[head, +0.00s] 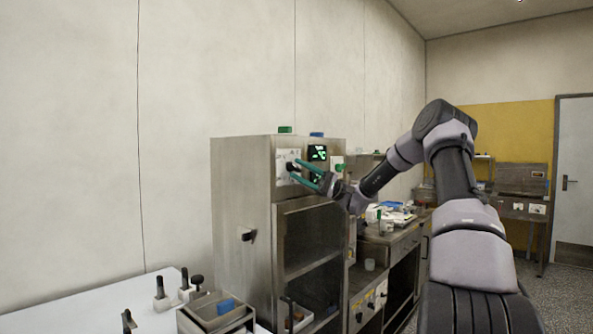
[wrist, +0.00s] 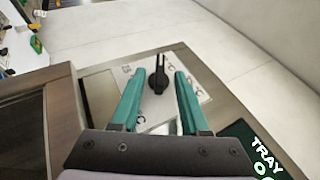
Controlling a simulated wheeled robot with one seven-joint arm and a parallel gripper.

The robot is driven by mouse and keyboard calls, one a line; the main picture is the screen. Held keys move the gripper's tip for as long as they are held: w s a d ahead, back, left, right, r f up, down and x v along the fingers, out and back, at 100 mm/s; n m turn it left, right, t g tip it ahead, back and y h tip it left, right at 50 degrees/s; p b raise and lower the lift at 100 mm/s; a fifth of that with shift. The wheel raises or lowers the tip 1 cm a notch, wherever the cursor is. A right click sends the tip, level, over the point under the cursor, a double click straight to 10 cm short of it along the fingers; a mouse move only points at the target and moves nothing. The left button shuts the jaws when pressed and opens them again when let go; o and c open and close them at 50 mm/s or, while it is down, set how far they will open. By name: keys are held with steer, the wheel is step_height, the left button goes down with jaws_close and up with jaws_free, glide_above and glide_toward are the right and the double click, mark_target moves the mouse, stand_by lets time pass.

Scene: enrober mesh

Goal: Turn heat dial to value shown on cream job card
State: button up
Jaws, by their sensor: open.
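A black dial (head: 291,166) with a pointer knob sits on a white plate (head: 281,157) on the front of a steel cabinet. In the wrist view the dial (wrist: 158,76) shows between my gripper's two teal fingers (wrist: 160,78), with a visible gap on each side. My gripper (head: 295,170) is open and empty at the cabinet front. I cannot make out a cream job card for certain in either view.
Open shelving lies below. A bench (head: 399,238) with papers stands to the right. A white table (head: 95,312) with black-handled items is at front left.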

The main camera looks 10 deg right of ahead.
steer(key=v, duration=0.9)
